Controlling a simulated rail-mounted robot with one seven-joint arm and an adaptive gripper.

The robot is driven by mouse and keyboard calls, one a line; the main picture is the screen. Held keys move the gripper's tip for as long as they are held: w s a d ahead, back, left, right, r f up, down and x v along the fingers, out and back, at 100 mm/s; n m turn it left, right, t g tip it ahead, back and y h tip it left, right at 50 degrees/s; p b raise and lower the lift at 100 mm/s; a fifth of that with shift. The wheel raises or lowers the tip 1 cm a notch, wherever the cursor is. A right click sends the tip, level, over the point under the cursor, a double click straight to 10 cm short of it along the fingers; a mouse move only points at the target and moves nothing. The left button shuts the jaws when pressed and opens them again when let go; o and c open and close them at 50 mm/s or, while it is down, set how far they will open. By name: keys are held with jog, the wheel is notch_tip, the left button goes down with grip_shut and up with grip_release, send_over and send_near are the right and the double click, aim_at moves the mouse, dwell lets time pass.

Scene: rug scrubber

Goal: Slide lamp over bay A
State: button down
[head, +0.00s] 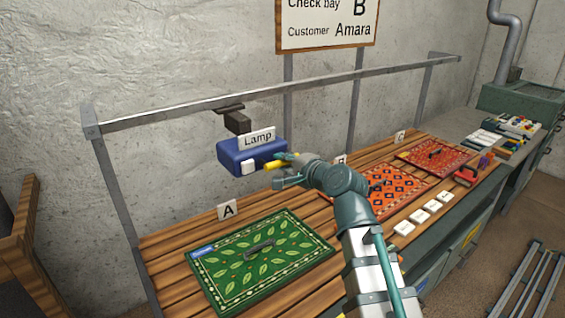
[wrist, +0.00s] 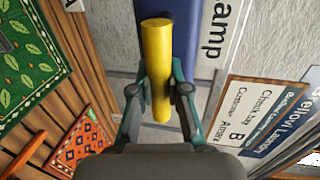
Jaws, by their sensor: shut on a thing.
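The lamp (head: 246,156) is a blue box with a white "Lamp" label, hanging from the overhead rail (head: 270,88). In the head view it hangs to the right of the A sign, between bays A and B. My gripper (head: 286,168) is shut on the lamp's yellow handle (wrist: 157,60), with one finger on each side of it in the wrist view (wrist: 159,92). Bay A holds a green leaf-patterned rug (head: 240,280) with a dark handle on it, left of and below the lamp. The A sign (head: 228,210) stands behind that rug.
Orange-red rugs lie in bay B (head: 405,184) and bay C (head: 440,154). White blocks (head: 404,228) line the bench's front. A rail post (head: 112,185) stands at the left end. A board reading "Check bay B, Customer Amara" (head: 327,38) hangs behind. The rail left of the lamp is clear.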

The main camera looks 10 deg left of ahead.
jog(key=c, duration=1.1)
grip_release()
jog(key=shift+c, duration=0.2)
jog(key=v, duration=0.7)
jog(key=shift+s, duration=0.15)
jog(key=shift+d, duration=0.15)
